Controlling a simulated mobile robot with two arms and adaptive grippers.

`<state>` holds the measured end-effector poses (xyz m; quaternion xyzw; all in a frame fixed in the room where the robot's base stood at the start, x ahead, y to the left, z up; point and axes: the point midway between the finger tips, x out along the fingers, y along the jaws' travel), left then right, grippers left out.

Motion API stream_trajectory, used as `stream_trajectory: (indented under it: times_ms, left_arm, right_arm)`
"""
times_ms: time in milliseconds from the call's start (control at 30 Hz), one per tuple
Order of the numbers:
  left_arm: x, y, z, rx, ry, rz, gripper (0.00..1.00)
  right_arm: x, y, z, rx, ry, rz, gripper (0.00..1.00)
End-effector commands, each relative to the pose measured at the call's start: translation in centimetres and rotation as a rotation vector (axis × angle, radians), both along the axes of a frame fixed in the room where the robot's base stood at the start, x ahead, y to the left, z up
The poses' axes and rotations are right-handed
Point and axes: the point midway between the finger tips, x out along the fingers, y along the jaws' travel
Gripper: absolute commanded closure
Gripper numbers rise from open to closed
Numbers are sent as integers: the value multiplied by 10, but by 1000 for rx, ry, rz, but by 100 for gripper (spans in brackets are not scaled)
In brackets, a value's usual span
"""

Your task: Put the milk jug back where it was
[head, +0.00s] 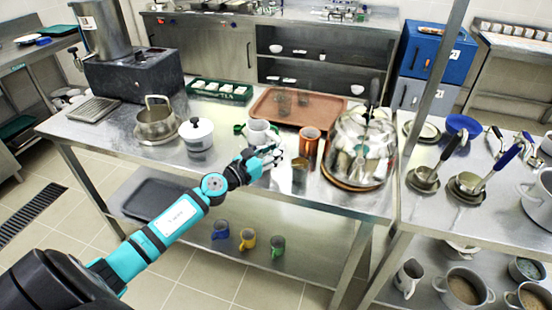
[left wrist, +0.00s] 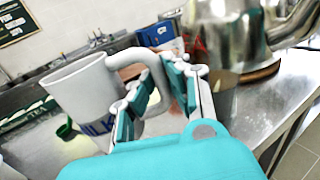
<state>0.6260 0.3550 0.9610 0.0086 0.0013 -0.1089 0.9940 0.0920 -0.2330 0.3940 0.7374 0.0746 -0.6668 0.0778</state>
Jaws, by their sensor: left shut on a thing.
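The milk jug (head: 258,132) is white and stands out over the middle of the steel table in the head view. In the left wrist view the milk jug (left wrist: 85,98) shows blue lettering on its side, and its handle loops toward my fingers. My left gripper (head: 272,158) is at the near side of the jug. In the left wrist view my left gripper (left wrist: 160,92) is shut on the handle. I cannot tell whether the jug's base touches the table. My right gripper is not in view.
Front table edge is mostly clear.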

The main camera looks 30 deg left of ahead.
Motion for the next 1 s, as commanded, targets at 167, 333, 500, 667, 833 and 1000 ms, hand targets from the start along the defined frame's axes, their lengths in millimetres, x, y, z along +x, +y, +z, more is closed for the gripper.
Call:
stream_trajectory:
  times_ms: [167, 333, 500, 667, 833, 1000]
  left_arm:
    - [16, 5, -1, -2, -5, 2, 100]
    - [13, 4, -31, -6, -2, 2, 100]
    - [13, 4, -34, 0, -4, 0, 100]
    - [12, 4, -34, 1, -3, 0, 100]
    - [12, 4, -38, 0, 0, -1, 84]
    - [12, 4, -38, -1, 0, 0, 66]
  right_arm:
    - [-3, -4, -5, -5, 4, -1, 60]
    - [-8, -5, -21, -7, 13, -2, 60]
    - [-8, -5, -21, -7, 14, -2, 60]
    - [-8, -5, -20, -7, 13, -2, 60]
    - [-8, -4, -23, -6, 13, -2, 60]
    - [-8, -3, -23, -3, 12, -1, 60]
